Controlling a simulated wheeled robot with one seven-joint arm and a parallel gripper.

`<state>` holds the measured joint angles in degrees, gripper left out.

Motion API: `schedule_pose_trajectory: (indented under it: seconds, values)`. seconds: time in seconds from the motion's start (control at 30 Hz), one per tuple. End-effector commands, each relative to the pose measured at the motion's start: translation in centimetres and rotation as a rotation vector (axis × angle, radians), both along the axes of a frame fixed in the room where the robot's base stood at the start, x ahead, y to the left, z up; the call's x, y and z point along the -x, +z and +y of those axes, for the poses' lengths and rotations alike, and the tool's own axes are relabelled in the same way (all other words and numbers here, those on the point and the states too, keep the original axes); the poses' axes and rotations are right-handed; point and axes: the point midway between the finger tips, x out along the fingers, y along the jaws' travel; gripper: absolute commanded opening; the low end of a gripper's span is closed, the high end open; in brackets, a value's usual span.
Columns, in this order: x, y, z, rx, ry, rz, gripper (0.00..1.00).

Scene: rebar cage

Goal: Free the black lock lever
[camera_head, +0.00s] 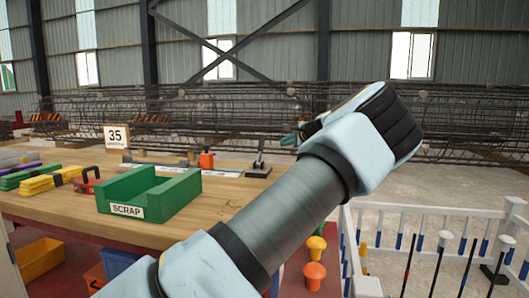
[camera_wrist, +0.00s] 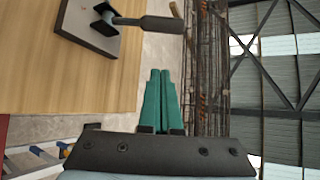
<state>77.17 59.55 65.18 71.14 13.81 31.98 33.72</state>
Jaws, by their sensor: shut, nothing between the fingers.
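The black lock lever (camera_head: 261,158) stands upright on a dark base plate (camera_head: 258,173) near the far right edge of the wooden workbench. In the wrist view, where the scene appears turned sideways, the lever's black handle (camera_wrist: 150,23) sticks out from a bracket on its plate (camera_wrist: 72,22). My gripper (camera_head: 290,140) is above and to the right of the lever in the head view. In the wrist view my gripper's green fingers (camera_wrist: 160,75) are together and empty, with a clear gap between their tips and the handle.
A green SCRAP bin (camera_head: 127,211), a red clamp-like tool (camera_head: 88,183) and yellow bundles (camera_head: 50,180) lie on the workbench (camera_head: 215,200). An orange object (camera_head: 207,160) stands left of the lever. A rebar cage (camera_head: 230,110) stretches behind. A white railing (camera_head: 430,212) stands at right.

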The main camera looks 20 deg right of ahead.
Motion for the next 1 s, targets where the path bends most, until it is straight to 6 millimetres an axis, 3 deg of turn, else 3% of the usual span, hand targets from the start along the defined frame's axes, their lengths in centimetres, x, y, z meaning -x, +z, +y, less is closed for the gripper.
schedule_pose_trajectory:
  seconds: [0.47, 1.0]
  values:
    - [-0.4, -0.2, 0.1, 0.0, 0.001, 0.0, 0.0]
    - [-7.9, -3.2, 2.2, -0.001, 0.001, -0.001, 0.0]
